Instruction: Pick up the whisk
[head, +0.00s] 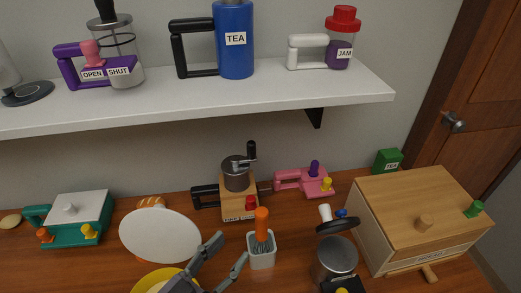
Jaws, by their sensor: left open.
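The likely whisk (262,224) has an orange handle pointing up and a dark lower part. It stands nearly upright in a small white square holder (262,261) on the wooden table. Its lowest end is hidden inside the holder. My left gripper (231,249) reaches in from the bottom edge. It is open and empty, with its two grey fingers spread just left of the holder, apart from the orange handle in the picture. My right gripper is not in view.
A white oval plate (160,236) and a yellow dish (157,281) lie to the left. A grinder (238,187) stands behind the holder. A grey container (334,259) and a wooden box (420,220) are to the right. A white shelf (200,94) hangs above.

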